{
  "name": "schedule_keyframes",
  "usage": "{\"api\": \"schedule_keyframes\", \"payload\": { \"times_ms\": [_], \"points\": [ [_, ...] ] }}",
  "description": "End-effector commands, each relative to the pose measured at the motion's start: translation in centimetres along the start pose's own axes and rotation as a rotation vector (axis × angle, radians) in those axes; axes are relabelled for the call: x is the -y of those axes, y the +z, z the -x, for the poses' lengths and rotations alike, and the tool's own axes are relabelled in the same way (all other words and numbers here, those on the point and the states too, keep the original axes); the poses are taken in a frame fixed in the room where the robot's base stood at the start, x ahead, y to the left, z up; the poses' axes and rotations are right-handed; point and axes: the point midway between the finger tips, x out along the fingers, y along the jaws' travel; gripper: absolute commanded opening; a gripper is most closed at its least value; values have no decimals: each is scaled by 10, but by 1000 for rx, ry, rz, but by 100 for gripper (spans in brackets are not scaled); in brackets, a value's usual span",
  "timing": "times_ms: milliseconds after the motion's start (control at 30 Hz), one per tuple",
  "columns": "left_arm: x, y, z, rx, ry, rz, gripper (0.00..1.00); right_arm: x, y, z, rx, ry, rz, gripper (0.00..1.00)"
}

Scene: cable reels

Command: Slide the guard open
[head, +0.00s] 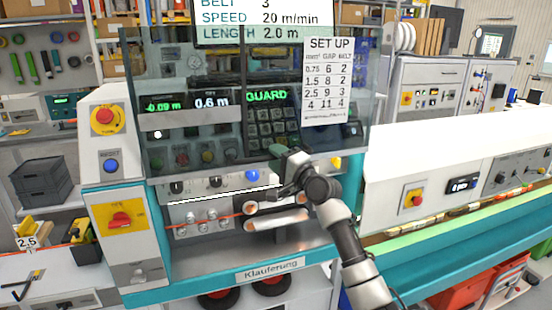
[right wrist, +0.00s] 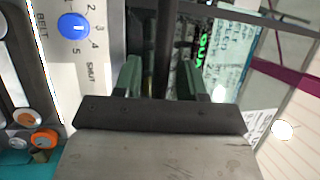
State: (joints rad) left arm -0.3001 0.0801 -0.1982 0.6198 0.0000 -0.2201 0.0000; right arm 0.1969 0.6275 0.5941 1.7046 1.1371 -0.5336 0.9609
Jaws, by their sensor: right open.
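The guard (head: 215,75) is a clear, tinted panel over the upper front of the cutting machine. It covers the displays and keypad, and a display behind it reads "GUARD". My left gripper is not in view.
Below the guard are the blue knob (head: 252,174), a red cable through rollers (head: 275,222) and a steel shelf. An emergency stop (head: 104,117) and a red switch (head: 121,218) stand at left. A set-up sheet (head: 328,80) hangs at the guard's right.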

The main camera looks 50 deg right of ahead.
Motion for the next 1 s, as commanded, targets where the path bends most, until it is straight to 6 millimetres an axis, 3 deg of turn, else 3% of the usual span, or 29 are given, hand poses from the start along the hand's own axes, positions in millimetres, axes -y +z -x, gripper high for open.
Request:
{"api": "schedule_keyframes", "payload": {
  "times_ms": [500,700,1000],
  "points": [
    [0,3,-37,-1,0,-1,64,-4,1,90,1,1,1,41],
    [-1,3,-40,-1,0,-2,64,-1,1,104,1,0,0,41],
    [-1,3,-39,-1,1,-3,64,0,1,104,1,0,0,41]
  ]
}}
